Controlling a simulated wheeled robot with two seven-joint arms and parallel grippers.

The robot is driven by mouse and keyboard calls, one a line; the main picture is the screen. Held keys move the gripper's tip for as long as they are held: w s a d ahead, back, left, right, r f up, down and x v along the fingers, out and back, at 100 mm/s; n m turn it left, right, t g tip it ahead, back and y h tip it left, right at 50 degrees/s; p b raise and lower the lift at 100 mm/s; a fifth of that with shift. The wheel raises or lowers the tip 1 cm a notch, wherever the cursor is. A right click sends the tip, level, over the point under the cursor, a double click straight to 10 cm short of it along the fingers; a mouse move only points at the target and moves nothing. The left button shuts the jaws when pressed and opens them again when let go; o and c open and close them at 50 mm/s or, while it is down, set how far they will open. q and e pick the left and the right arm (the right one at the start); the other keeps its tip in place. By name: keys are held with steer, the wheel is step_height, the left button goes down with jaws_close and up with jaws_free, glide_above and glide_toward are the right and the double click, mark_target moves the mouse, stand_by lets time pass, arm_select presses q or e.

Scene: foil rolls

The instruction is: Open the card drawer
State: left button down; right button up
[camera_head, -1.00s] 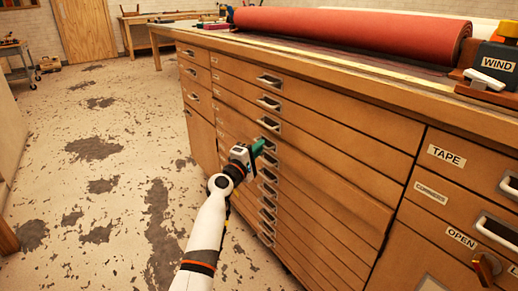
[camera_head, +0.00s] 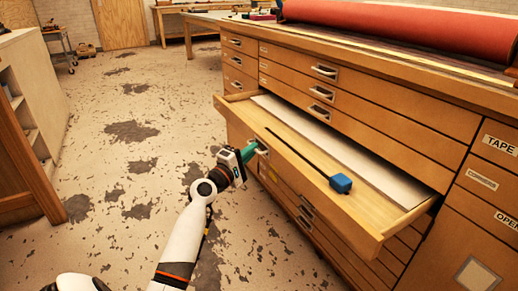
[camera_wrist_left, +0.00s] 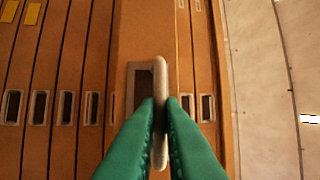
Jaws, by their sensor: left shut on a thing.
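The card drawer (camera_head: 310,165) is a wide, shallow wooden drawer that stands pulled out from the cabinet. Inside it lie a pale sheet or stack of card (camera_head: 345,145) and a blue block (camera_head: 340,183) at the end of a thin dark strip. My left gripper (camera_head: 252,149), with green fingers, is at the drawer's front, shut on its metal handle. In the left wrist view the two green fingers (camera_wrist_left: 160,125) close on either side of the handle (camera_wrist_left: 161,85). My right gripper is not in view.
The wooden cabinet (camera_head: 380,95) has several other drawers, shut, above and below. A red roll (camera_head: 400,30) lies on its top. Worn floor (camera_head: 130,160) is open to the left, with a shelf unit (camera_head: 35,85) at the far left.

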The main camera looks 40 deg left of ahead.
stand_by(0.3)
arm_select(q)
steer(key=c, duration=1.5)
jaws_free()
steer(key=shift+c, duration=0.2)
steer(key=shift+s, duration=0.1)
steer(key=s+f, duration=0.2)
steer(key=s, duration=0.9)
steer(key=shift+s, duration=0.4)
